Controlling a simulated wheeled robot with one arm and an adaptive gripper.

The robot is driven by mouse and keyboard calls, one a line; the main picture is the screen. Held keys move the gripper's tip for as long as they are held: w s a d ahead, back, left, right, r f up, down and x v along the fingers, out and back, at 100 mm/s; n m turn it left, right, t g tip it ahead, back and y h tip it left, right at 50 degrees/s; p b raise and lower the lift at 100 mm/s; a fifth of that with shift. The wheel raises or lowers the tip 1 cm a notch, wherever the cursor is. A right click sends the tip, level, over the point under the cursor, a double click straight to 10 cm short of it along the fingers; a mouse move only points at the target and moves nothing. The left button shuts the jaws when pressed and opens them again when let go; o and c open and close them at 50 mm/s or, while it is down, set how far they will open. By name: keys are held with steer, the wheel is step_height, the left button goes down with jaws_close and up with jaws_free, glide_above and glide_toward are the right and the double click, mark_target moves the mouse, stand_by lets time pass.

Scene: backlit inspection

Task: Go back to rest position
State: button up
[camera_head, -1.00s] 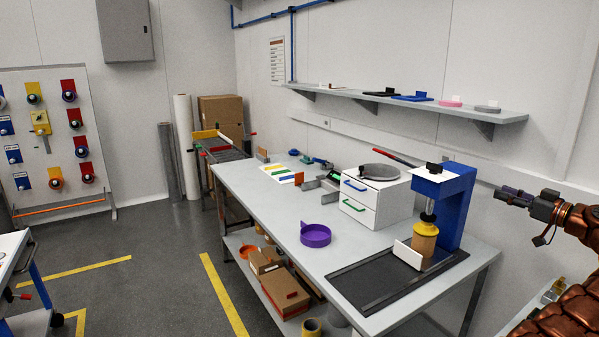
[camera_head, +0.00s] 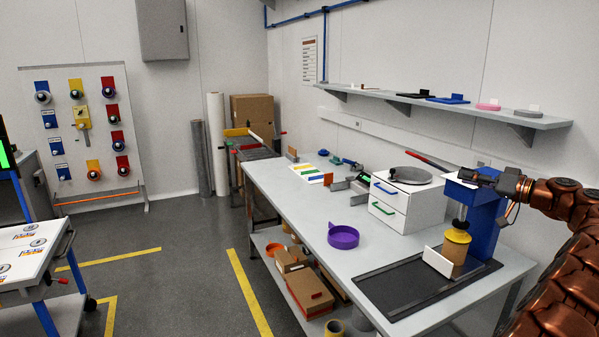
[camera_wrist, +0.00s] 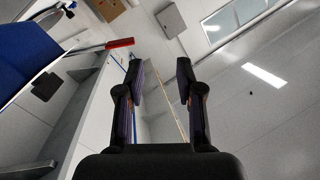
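My gripper (camera_head: 473,177) is at the right in the head view, at the end of my copper-coloured arm, in front of the top of the blue press (camera_head: 480,215). In the wrist view my gripper (camera_wrist: 160,85) has its two dark fingers apart with nothing between them, so it is open and empty. Beyond the fingers the wrist view shows wall and ceiling. The red-handled lever (camera_wrist: 118,43) and the blue press body (camera_wrist: 22,60) are at its left.
The workbench (camera_head: 300,215) holds a purple round tray (camera_head: 343,238), a white drawer unit (camera_head: 420,208) and a black mat (camera_head: 400,290). A wall shelf (camera_head: 535,122) runs above it. A white cart (camera_head: 35,250) stands at the left. The grey floor (camera_head: 180,290) between is clear.

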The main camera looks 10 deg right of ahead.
steer(key=a+g+y, duration=0.2)
steer(key=a+g, duration=0.3)
steer(key=a, duration=1.8)
steer(key=s+a+f+g+h, duration=0.1)
steer(key=s+a+f+g, duration=0.15)
steer(key=s+a, duration=0.5)
steer(key=s+a+f+g, duration=0.2)
steer(key=s+a+g, duration=0.25)
steer(key=a, duration=0.55)
steer(key=s+a+f+g+h, duration=0.1)
steer(key=s+a+f+h, duration=0.2)
steer(key=s, duration=0.6)
steer(key=s+a+f+g+h, duration=0.1)
steer(key=s+a+f+g, duration=0.15)
steer(key=s+f, duration=0.45)
steer(key=s+d+f+h, duration=0.2)
steer(key=s, duration=0.5)
steer(key=s+d+f+h, duration=0.2)
steer(key=s+d, duration=0.1)
steer(key=s, duration=0.4)
steer(key=s+d+f+h, duration=0.2)
steer(key=s, duration=0.5)
steer(key=shift+d+f+m+g, duration=0.15)
steer(key=shift+f+m+g, duration=0.2)
steer(key=shift+g, duration=0.1)
